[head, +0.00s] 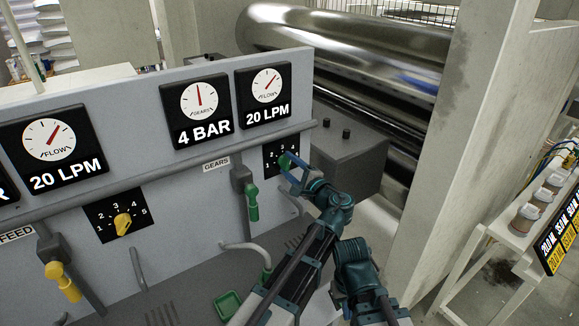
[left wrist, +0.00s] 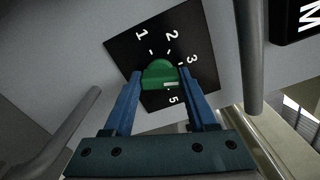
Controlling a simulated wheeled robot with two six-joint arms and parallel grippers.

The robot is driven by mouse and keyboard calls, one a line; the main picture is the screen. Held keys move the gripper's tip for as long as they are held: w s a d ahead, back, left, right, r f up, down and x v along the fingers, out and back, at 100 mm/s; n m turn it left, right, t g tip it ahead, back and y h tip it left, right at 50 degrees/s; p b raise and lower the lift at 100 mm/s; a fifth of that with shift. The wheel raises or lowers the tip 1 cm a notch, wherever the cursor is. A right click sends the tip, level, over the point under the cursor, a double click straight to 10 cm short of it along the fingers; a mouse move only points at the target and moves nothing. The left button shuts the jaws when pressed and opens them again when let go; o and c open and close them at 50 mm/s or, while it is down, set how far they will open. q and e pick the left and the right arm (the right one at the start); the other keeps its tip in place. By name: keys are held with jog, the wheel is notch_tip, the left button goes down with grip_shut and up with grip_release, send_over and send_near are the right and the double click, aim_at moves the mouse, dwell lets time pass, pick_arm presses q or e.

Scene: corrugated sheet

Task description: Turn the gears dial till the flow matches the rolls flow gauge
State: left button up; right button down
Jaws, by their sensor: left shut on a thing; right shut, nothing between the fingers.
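The green gears dial (left wrist: 160,74) sits on a black plate numbered 1 to 5. Its white mark points right, between the 3 and the 5; the 4 is hidden. My left gripper (left wrist: 162,92) has its blue fingers on either side of the knob; the gripper also shows in the head view (head: 292,172). The gears flow gauge (head: 265,82), above a 20 LPM label, has its red needle up and right. A flow gauge further left (head: 49,139), also labelled 20 LPM, has a similar needle angle. No gauge labelled rolls is seen. My right gripper's fingers are not seen.
A green-handled valve (head: 252,200) stands left of the dial, under the GEARS label (head: 216,163). A yellow dial (head: 123,225) and yellow-handled valve (head: 62,282) are further left. A pipe (head: 130,190) crosses the panel. A grey box (head: 345,155) and large steel rollers (head: 350,60) are right.

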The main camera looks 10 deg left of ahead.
pick_arm(q)
jog(key=shift+s+n, duration=0.1)
jog(key=shift+n, duration=1.5)
jog(key=shift+f, duration=0.1)
jog(key=o, duration=1.4)
jog(key=shift+c, duration=0.2)
